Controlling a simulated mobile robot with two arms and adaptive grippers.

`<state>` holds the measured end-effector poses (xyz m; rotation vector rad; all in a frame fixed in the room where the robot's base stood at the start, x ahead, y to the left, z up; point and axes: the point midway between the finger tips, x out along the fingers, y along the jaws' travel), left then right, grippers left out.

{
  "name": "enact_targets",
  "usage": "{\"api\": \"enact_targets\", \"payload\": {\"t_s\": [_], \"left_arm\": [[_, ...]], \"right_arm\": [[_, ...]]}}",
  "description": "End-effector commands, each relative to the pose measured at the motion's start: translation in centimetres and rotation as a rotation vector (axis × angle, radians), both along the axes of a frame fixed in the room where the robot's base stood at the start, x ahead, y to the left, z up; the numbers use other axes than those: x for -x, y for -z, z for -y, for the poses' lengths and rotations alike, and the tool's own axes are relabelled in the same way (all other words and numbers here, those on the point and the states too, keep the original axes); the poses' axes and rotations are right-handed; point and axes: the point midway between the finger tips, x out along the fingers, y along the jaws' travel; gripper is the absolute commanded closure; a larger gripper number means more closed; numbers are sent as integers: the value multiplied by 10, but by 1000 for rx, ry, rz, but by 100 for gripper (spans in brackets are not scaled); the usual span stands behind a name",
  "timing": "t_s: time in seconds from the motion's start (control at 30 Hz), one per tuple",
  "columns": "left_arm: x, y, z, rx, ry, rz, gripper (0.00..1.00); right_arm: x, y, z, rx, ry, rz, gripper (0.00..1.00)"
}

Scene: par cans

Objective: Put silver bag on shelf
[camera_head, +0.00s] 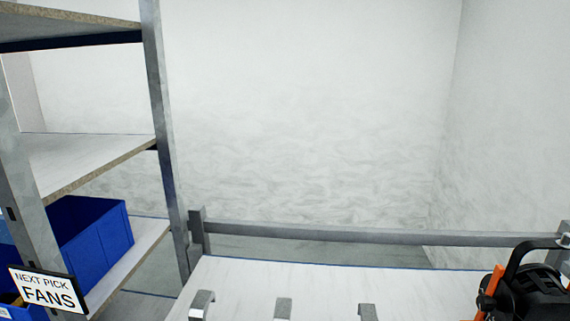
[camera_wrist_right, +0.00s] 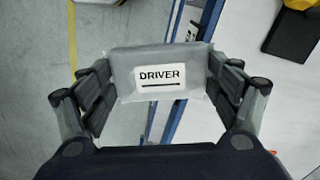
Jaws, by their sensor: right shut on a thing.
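The silver bag (camera_wrist_right: 161,59) is a flat grey pouch with a white DRIVER label, seen in the right wrist view. My right gripper (camera_wrist_right: 160,82) is shut on it, with fingers at its left and right sides. The bag is over the floor and a blue-edged rail below. The shelf unit (camera_head: 60,165) stands at the left of the head view, with metal posts and several boards. Its middle board is clear where visible. Neither gripper nor the bag shows in the head view.
A blue bin (camera_head: 95,235) stands on the lower board, near a NEXT PICK FANS sign (camera_head: 47,288). A pale table (camera_head: 300,285) with a grey rail (camera_head: 340,233) behind it is at the bottom. A black and orange device (camera_head: 535,290) is at bottom right.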

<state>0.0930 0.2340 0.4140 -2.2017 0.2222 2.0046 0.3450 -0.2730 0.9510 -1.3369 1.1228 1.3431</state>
Motion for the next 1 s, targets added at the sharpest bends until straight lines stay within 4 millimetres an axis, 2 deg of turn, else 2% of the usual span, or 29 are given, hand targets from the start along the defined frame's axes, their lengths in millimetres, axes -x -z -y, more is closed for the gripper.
{"api": "enact_targets", "payload": {"t_s": [0.27,0.5,0.7,0.83,1.0], "left_arm": [[0,0,0,0,0,-1,60],[7,1,-1,-2,0,-12,60],[7,1,-1,-2,0,-11,60],[7,1,-1,-2,0,-11,60],[5,1,-1,-2,0,-9,60]], "right_arm": [[-14,-16,-28,-3,-367,6,46],[-30,-40,-59,-2,-881,6,46],[-37,-57,-76,-3,-1214,2,46],[-39,-63,-81,-5,-1337,1,46],[-39,-65,-83,-8,-1394,-2,46]]}}
